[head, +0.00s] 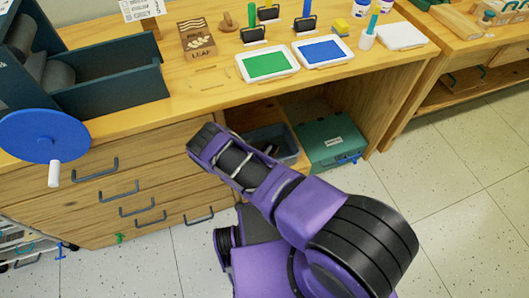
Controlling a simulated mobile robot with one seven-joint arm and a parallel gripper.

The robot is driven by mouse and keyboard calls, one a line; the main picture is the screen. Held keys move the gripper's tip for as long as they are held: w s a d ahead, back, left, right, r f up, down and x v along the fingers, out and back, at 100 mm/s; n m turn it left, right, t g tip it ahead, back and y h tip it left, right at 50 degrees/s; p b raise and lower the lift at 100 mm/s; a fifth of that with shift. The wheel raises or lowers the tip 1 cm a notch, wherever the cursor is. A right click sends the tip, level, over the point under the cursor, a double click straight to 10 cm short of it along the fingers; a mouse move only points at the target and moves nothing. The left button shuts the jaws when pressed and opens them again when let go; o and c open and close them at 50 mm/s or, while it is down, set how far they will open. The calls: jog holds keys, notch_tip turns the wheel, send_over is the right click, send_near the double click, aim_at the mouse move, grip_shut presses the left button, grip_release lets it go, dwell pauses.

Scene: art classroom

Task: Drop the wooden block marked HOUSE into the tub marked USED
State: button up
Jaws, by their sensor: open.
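My gripper (204,141) is at the upper left end of my purple and black arm, in front of the bench by the open shelf bay. The sensed jaws are open, but the fingertips are hard to make out and I see nothing held. A wooden block with a dark picture and the word LEAF (203,55) stands on the bench top. I cannot find a block that reads HOUSE. A grey-blue open tub (288,157) sits in the bay under the bench, partly hidden behind my arm, with some items inside. No USED label shows on it.
Green (267,65) and blue (322,51) ink pads and several stamps stand on the bench. A green case (331,142) is right of the tub. A dark machine with a blue wheel (43,135) juts out at left. Drawers (125,190) are below; floor is clear at right.

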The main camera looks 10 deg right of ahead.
jog(key=shift+r+p, duration=1.2)
jog(key=shift+r, duration=0.55)
